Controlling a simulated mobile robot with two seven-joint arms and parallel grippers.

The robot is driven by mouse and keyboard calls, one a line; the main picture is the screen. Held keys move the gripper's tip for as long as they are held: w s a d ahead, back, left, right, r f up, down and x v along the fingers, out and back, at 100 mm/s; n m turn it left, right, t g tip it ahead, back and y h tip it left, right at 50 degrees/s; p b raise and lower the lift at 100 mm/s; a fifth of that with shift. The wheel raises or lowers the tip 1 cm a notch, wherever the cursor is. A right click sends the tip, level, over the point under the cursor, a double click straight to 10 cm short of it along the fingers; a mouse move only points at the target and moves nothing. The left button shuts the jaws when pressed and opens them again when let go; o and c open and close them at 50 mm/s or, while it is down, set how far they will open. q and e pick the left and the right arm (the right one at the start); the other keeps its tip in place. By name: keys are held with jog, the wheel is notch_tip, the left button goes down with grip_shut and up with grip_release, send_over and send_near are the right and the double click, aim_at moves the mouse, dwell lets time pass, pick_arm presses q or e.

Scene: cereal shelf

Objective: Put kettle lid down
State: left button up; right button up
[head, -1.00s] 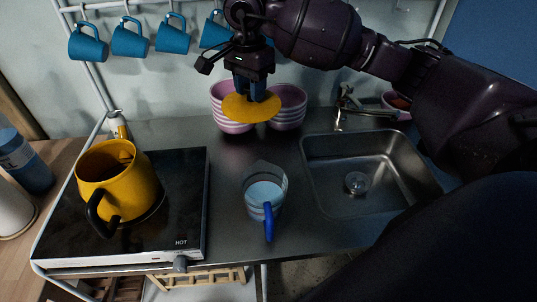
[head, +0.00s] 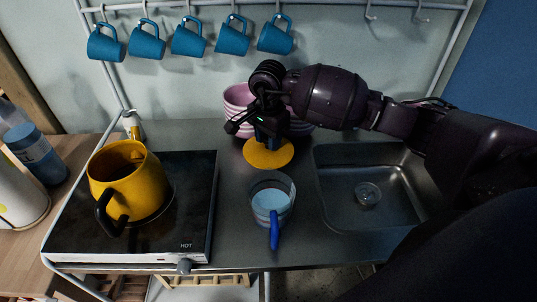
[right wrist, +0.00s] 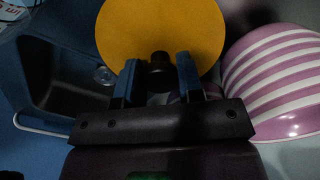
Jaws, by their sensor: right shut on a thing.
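The yellow kettle lid (head: 268,153) is low at the metal counter, in front of the pink bowls. I cannot tell for sure if it touches the counter. My right gripper (head: 267,138) is above it, shut on its dark knob; the wrist view shows the lid (right wrist: 160,30) beyond the fingers (right wrist: 158,75), with the knob between them. The yellow kettle (head: 130,180) stands open on the black hot plate (head: 190,205) at the left, its dark handle toward the front. My left gripper is not in view.
A clear measuring jug (head: 270,200) with a blue handle stands just in front of the lid. The sink (head: 340,210) lies to the right. Pink bowls (head: 238,98) stand behind, close to the gripper; striped bowls (right wrist: 280,80) fill the wrist view's right. Blue mugs (head: 188,40) hang above.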

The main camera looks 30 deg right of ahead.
aim_at(268, 156)
jog(key=shift+f, duration=3.2)
jog(key=shift+f, duration=0.15)
jog(key=o, duration=0.9)
jog(key=shift+o, duration=0.2)
notch_tip(268, 156, up, 12)
jog(key=shift+r+b, duration=0.2)
jog(key=shift+b, duration=0.2)
jog(key=shift+f, duration=0.1)
